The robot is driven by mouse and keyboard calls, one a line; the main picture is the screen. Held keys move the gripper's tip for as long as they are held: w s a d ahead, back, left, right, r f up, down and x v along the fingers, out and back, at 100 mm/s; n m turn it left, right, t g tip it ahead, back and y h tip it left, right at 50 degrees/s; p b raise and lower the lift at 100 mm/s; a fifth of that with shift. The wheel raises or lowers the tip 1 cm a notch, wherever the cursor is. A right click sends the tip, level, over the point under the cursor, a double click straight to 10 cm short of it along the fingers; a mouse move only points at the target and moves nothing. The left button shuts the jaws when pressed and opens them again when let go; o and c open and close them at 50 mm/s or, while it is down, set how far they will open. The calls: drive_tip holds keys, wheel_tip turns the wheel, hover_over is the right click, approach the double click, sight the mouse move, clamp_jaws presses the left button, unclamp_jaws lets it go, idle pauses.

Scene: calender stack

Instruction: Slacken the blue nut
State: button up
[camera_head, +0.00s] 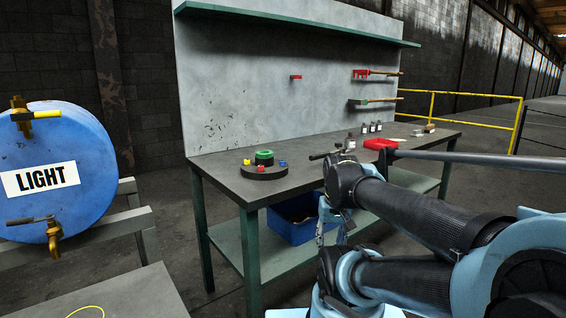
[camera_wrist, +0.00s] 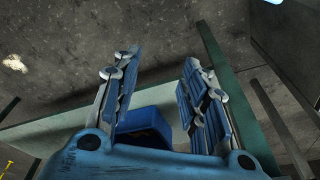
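A dark round disc (camera_head: 250,174) lies on the workbench near its left end. The nuts are not in the wrist view.
The workbench top (camera_head: 222,168) has a green lower shelf (camera_head: 228,238) with a blue bin (camera_head: 290,222), also seen between my fingers (camera_wrist: 143,122). A blue drum (camera_head: 85,150) marked LIGHT is at left.

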drive_tip(key=w+a+r+m, duration=0.2)
drive_tip(key=w+r+m, duration=0.3)
drive_tip(key=w+r, duration=0.65)
wheel_tip(320, 180, up, 20)
drive_tip(key=m+g, duration=0.2)
drive_tip(key=m, duration=1)
hover_over(282, 163)
drive_tip(key=w, duration=0.1)
drive_tip(key=f, duration=1.7)
drive_tip(key=shift+w+d+f, duration=0.1)
drive_tip(key=shift+w+d, duration=0.1)
drive_tip(key=shift+d, duration=0.1)
clamp_jaws()
